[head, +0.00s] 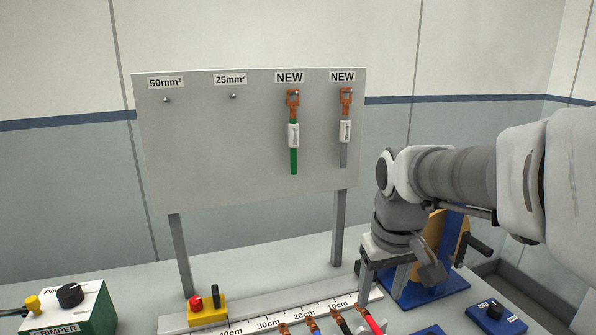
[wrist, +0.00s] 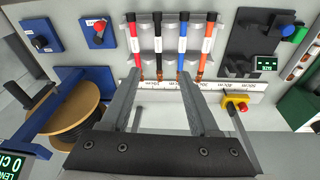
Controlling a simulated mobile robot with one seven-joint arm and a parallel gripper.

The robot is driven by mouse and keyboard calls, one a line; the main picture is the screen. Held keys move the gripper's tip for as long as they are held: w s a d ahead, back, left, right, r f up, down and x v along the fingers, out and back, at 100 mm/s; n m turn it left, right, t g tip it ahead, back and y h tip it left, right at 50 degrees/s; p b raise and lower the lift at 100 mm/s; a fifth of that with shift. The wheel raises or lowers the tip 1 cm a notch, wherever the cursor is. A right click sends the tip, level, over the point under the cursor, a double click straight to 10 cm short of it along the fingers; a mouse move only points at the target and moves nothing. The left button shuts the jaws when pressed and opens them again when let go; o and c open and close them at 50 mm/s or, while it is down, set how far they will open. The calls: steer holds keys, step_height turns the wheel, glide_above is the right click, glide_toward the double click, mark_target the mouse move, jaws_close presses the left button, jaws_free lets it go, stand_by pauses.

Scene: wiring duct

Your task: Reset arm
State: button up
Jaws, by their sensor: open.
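My gripper (head: 381,286) points down over the right part of the bench in the head view. In the wrist view my gripper (wrist: 162,84) has its two fingers well apart, with nothing between them. Beyond the fingertips, several cables with copper lugs, among them a black cable (wrist: 158,30) and a blue cable (wrist: 183,25), lie side by side in a grey holder. The fingers appear apart from the cables. My arm enters from the right in the head view, bent at the elbow.
A ruler (head: 285,316), a red-yellow button box (head: 207,308), a crimper (head: 75,310) and a cable reel (wrist: 75,115) surround the gripper.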

steer(key=s+r+m+t, duration=0.1)
steer(key=s+m+t, duration=0.1)
steer(key=s, duration=1)
steer(key=shift+s+t, duration=0.4)
steer(key=shift+t, duration=0.3)
